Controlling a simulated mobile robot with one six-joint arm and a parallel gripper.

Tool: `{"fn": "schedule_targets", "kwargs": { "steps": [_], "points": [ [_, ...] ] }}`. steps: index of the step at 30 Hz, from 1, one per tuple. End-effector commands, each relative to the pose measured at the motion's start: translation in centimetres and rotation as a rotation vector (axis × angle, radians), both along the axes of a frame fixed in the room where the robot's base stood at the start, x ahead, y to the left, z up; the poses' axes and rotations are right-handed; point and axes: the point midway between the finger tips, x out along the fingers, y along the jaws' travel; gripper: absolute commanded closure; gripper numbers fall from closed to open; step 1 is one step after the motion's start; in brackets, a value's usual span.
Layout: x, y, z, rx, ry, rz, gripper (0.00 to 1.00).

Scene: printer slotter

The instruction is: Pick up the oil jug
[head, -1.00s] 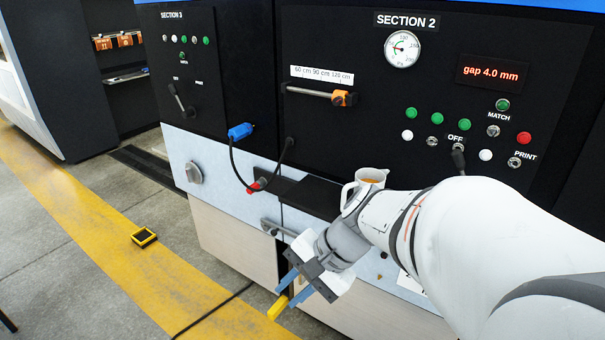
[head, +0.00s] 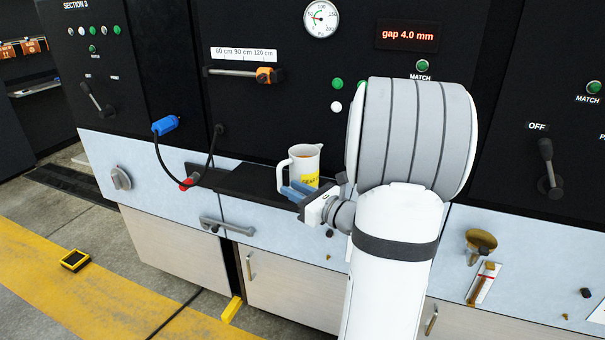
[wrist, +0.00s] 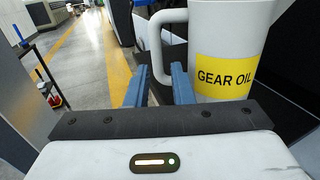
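The oil jug (head: 305,161) is a white pitcher with a yellow label. It stands upright on the black shelf (head: 243,181) of the machine front. The wrist view shows the jug (wrist: 222,28) close up, labelled "GEAR OIL", with its handle (wrist: 155,48) toward the left. My gripper (head: 290,190) is in front of the jug at its lower handle side in the head view. In the wrist view, my gripper's blue fingers (wrist: 158,80) are apart, with the handle just beyond the gap between them. I cannot tell whether the handle lies between the fingertips.
A black cable with a blue plug (head: 165,125) hangs left of the shelf. A cabinet handle (head: 226,227) is below the shelf. A yellow-black block (head: 75,260) lies on the floor at left.

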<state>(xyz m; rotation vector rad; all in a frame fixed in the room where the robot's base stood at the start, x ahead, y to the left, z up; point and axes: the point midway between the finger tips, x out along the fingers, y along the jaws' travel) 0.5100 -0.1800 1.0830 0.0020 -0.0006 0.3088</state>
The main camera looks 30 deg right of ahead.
Motion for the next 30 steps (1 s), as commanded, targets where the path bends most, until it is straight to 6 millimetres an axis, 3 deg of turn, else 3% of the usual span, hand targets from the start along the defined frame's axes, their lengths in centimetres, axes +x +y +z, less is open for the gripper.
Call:
{"fn": "schedule_targets", "kwargs": {
  "steps": [10,18,26,30],
  "points": [
    [4.3,1.7,-0.1,-0.001,0.001,0.003,0.79],
    [4.5,1.7,-0.1,-0.002,0.0,0.0,0.79],
    [4.5,1.7,-0.1,-0.002,0.0,0.0,1.0],
    [4.5,1.7,-0.1,-0.002,0.0,0.0,1.0]
  ]
}}
